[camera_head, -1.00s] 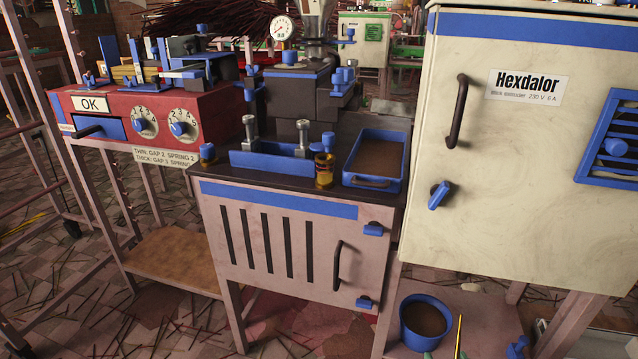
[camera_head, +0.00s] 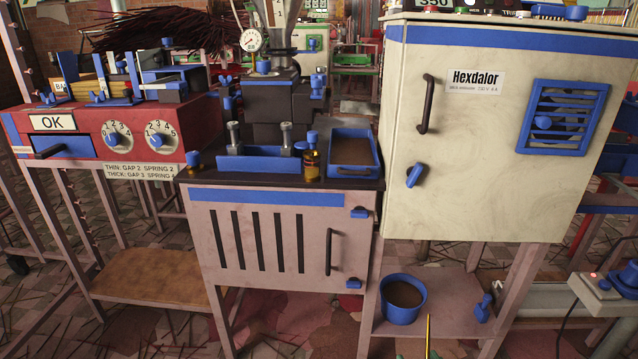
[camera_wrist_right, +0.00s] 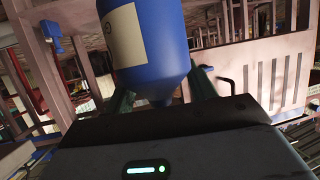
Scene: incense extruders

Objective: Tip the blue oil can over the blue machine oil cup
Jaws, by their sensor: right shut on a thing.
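In the right wrist view my right gripper (camera_wrist_right: 163,88) is shut on the blue oil can (camera_wrist_right: 160,55), a rounded blue body with a cream label, cut off by the top edge. In the head view a thin yellow rod (camera_head: 428,335) stands at the bottom edge, with green tips near it; I cannot tell if it is the can's spout. A small amber cup with a blue top (camera_head: 312,163), seemingly the machine oil cup, stands on the machine's front edge. A similar blue-topped piece (camera_head: 194,160) is at its left corner. The can is apart from both. My left gripper is out of view.
A blue tray (camera_head: 352,178) and a blue trough with upright bolts (camera_head: 258,166) are beside the amber cup. The cream Hexdalor cabinet (camera_head: 475,175) rises to the right. A blue bucket (camera_head: 403,317) stands on the low shelf. A red control box (camera_head: 100,155) is left.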

